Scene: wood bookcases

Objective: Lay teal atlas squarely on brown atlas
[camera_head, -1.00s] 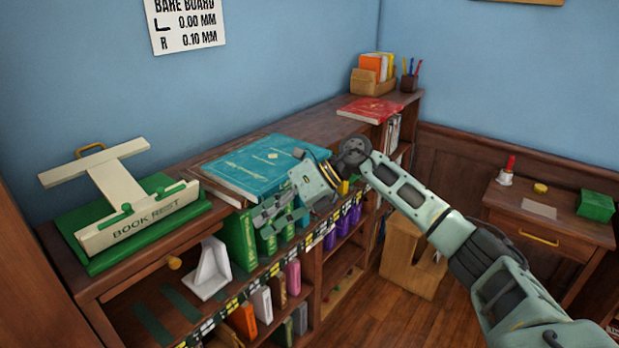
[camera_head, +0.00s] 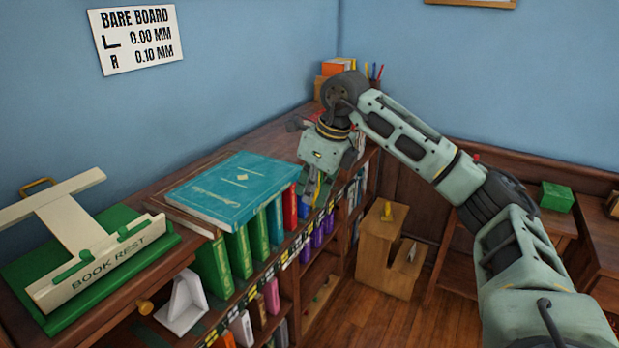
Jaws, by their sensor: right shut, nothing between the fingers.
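The teal atlas (camera_head: 236,188) lies flat, cover up, on top of the bookcase. A thin brown edge (camera_head: 188,220) shows under its near left corner, and I take this for the brown atlas. Most of the brown atlas is hidden, so I cannot tell how squarely the two line up. My right gripper (camera_head: 316,190) is shut and empty, pointing down just right of the teal atlas's right end, apart from it. My left gripper is not in view.
A cream book rest (camera_head: 90,250) on a green base stands at the left. Green books (camera_head: 238,250) and a white bookend (camera_head: 183,303) sit on the shelf below. An orange box (camera_head: 338,67) stands at the far end, partly behind my arm. A wooden step (camera_head: 385,255) stands on the floor.

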